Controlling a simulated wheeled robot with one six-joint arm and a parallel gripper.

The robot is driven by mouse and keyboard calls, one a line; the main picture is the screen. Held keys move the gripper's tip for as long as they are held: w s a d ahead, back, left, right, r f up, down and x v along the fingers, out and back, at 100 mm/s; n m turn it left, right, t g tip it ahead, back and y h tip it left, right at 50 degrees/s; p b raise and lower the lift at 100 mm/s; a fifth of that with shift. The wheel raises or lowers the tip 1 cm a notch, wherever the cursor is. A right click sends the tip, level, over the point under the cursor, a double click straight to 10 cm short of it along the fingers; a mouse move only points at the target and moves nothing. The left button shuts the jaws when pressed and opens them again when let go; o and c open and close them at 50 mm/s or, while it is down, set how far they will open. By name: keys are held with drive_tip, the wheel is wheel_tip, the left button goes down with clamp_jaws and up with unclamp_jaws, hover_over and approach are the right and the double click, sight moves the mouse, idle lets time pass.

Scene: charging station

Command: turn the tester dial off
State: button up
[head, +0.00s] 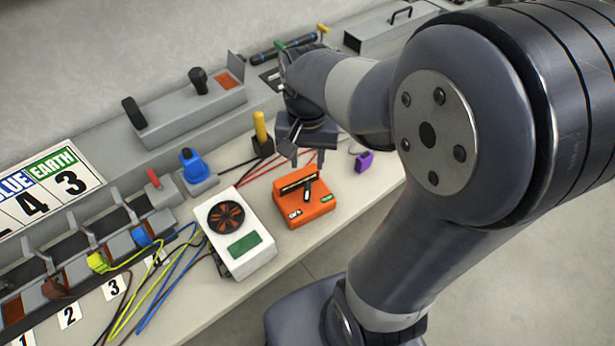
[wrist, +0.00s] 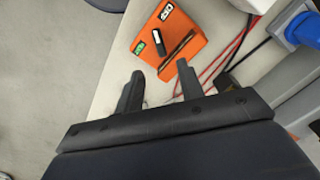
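The tester is an orange box (head: 303,210) on the bench; it also shows in the wrist view (wrist: 180,28). Its dial (head: 309,190) is a dark bar-shaped knob on the top face, also seen in the wrist view (wrist: 158,42) with a pale end. A green label (head: 327,197) and a white label (head: 294,213) sit near the front corners. I cannot tell surely which label the dial points to. My gripper (head: 308,160) is above and behind the tester. In the wrist view its two fingers (wrist: 160,67) are spread apart with nothing between them, short of the dial.
A white charger box (head: 238,232) with a round fan stands left of the tester. A purple tag (head: 363,162) lies to the right. Red cables run behind the tester. The bench front edge is close.

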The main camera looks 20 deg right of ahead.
sight(308, 190)
wheel_tip(308, 190, down, 10)
drive_tip(key=shift+s+f, duration=0.1)
idle(0.4)
clamp_jaws()
